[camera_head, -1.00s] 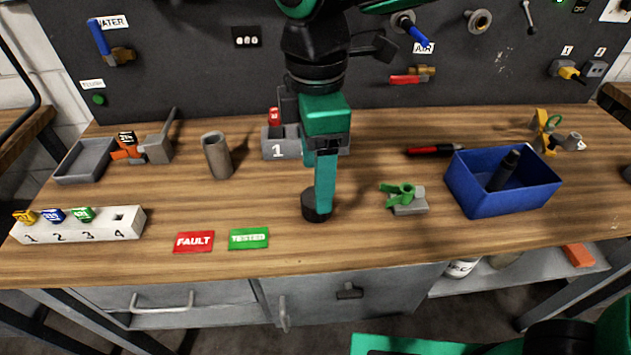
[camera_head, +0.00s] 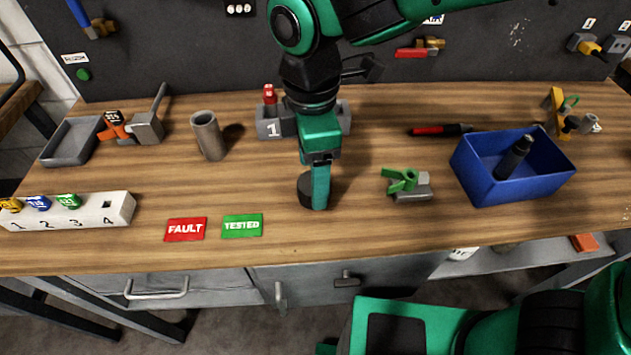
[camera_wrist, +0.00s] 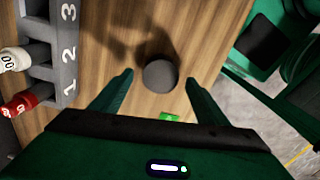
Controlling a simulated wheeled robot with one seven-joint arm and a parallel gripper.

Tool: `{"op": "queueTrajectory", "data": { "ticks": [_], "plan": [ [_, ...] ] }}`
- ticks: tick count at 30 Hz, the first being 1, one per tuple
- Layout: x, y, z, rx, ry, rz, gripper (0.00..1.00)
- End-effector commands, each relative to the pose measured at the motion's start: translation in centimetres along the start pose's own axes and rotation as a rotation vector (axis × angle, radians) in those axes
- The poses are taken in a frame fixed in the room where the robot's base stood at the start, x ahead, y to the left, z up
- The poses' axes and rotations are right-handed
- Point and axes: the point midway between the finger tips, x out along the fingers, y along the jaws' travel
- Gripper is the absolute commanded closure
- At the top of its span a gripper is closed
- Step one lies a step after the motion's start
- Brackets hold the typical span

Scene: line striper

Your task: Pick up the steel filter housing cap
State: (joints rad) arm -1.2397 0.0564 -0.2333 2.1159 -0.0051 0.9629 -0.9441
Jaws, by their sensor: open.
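The steel filter housing cap (camera_head: 306,190) is a dark grey round piece standing on the wooden bench, left of the green clamp. It also shows as a grey disc in the wrist view (camera_wrist: 160,75). My gripper (camera_head: 320,207) points down at the cap, and a green finger hides part of it in the head view. In the wrist view my gripper (camera_wrist: 159,80) is open, with the cap between the fingertips or just beyond them. I cannot tell whether a finger touches it.
A numbered grey rack (camera_head: 340,118) stands behind the cap, with a grey tube (camera_head: 208,135) left of it. Green TESTED (camera_head: 242,226) and red FAULT (camera_head: 185,229) tags lie in front. The green clamp (camera_head: 408,183) and blue bin (camera_head: 520,190) stand to the right.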

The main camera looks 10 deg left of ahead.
Motion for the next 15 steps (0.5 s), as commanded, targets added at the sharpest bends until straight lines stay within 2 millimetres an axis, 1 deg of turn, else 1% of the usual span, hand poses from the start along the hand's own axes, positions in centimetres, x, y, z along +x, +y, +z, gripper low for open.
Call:
{"op": "queueTrajectory", "data": {
  "ticks": [1, 6, 9, 15],
  "plan": [
    [0.9, 0.0, 0.1, 0.0, -0.004, -0.004, 0.32],
    [2.7, 0.0, 0.1, 0.0, -0.002, -0.002, 0.32],
    [3.1, 0.0, 0.1, 0.0, -0.002, -0.001, 0.32],
    [3.1, 0.1, 0.1, 0.001, -0.001, -0.001, 0.32]
  ]
}}
